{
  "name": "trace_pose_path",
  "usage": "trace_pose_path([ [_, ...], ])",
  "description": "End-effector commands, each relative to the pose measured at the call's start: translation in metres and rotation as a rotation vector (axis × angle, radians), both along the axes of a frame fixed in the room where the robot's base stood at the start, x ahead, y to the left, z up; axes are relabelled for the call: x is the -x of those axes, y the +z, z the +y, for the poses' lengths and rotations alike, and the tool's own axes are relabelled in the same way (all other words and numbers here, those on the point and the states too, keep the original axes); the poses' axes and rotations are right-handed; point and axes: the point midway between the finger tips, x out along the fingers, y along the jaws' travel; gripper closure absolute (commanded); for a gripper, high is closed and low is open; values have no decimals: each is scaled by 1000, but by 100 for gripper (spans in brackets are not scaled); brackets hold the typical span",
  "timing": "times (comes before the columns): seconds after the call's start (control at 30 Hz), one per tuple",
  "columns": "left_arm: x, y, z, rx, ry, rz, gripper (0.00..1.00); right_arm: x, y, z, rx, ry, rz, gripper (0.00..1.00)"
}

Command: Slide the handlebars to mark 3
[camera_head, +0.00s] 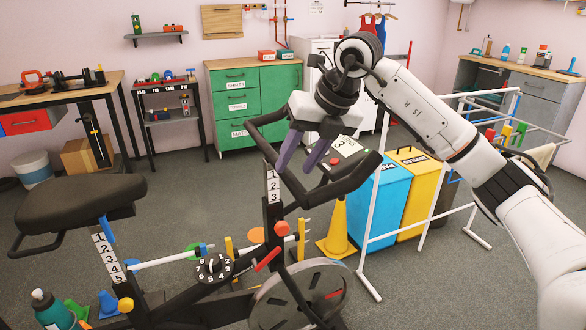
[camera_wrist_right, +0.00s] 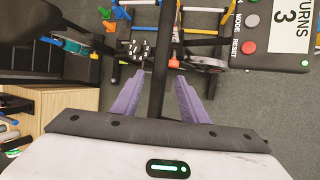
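The black handlebars (camera_head: 347,184) of the exercise bike form a loop above a front post. A white number strip (camera_head: 273,187) on the post shows 1, 2 and 3. My right gripper (camera_head: 295,168) reaches down over the handlebars with its two purple fingers apart. In the right wrist view a dark bar of the handlebars (camera_wrist_right: 163,48) runs between the open fingers (camera_wrist_right: 161,78), with gaps on both sides. I cannot tell whether a finger touches it. My left gripper is not in view.
A console with a red button (camera_head: 335,160) sits beside the handlebars. The bike seat (camera_head: 80,205) is at the left. A white rack (camera_head: 366,235), a yellow cone (camera_head: 338,230) and blue and yellow bins (camera_head: 385,205) stand to the right. Grey floor is clear behind the bike.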

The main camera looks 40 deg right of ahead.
Motion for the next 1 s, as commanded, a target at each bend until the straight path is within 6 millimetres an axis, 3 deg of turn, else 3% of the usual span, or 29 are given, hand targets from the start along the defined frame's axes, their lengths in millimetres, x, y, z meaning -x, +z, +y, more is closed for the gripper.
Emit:
trace_pose_path([
  [0.2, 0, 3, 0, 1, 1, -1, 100, 18, 41, -6, 1, 0, -5, 60],
  [0.4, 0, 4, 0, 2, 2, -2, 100, 29, 61, -10, 0, 0, -1, 60],
  [1.0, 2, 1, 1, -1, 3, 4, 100, 31, 64, -10, 0, 0, 0, 60],
])
